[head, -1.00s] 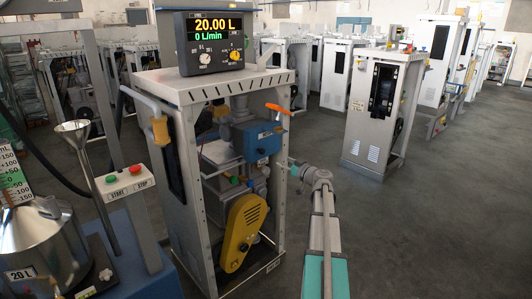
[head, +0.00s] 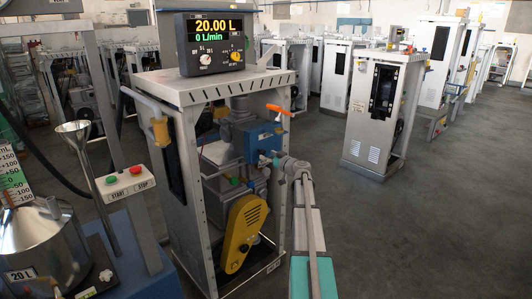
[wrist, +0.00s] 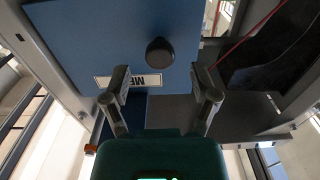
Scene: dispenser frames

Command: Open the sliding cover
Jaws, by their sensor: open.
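A blue cover (head: 262,141) sits on the upper front part of the meter inside the grey dispenser frame. In the wrist view the blue cover (wrist: 85,45) fills the upper left, with a round black knob (wrist: 160,52) and a white label (wrist: 128,82) partly hidden by a finger. My gripper (wrist: 160,76) is open and empty. Its fingers are spread to either side below the knob, and I cannot tell how far they are from the cover. In the head view my gripper (head: 278,158) is small, close to the right end of the cover.
The frame's right post (head: 298,190) stands close to my arm. An orange lever (head: 278,109) is above the cover, and a yellow guard (head: 244,232) is below it. A display (head: 216,43) tops the frame. Open floor (head: 420,230) lies to the right.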

